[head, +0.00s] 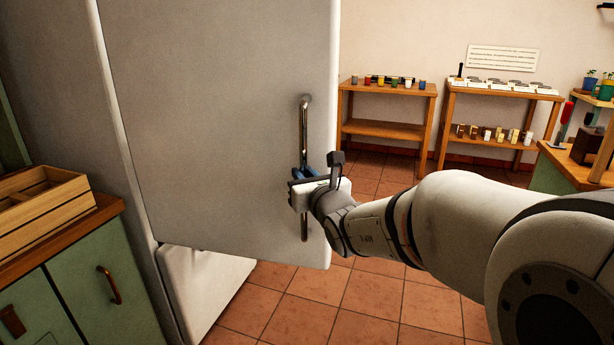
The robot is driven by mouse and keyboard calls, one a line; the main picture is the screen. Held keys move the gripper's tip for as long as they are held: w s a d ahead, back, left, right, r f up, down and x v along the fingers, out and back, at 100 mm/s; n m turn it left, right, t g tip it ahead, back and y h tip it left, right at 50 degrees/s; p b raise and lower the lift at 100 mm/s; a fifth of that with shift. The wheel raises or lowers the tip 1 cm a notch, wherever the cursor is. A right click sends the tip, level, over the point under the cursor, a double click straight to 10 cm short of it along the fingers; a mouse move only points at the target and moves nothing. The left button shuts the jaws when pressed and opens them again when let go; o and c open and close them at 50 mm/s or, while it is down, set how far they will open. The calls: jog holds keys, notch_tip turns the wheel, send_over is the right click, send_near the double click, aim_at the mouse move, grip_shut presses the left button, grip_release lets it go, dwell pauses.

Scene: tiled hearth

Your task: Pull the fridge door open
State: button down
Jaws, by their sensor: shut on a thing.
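The fridge door (215,110) is large and pale grey and fills the left centre of the head view. It stands ajar, with its free edge at the right swung out from the fridge body (70,90). A vertical metal handle (304,130) runs near that edge. My gripper (305,177) is shut on the handle at about its middle, coming from the right. The fingers hide part of the bar. The lower part of the fridge (200,285) shows below the door's bottom edge. The inside behind the door is hidden.
A green cabinet (85,305) with a wooden crate (45,215) on top stands at left. A green counter (552,175) is at right. The tiled floor (350,300) is clear.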

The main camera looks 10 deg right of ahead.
jog(key=c, duration=1.6)
grip_release()
jog(key=shift+w+a+r, duration=0.1)
jog(key=shift+a+r, duration=0.15)
jog(key=shift+a, duration=0.15)
jog(key=shift+o, duration=0.8)
jog(key=shift+d+f, duration=0.1)
jog(key=shift+f, duration=0.05)
jog(key=v, duration=0.8)
jog(key=shift+p, duration=0.4)
jog(key=shift+w, duration=0.15)
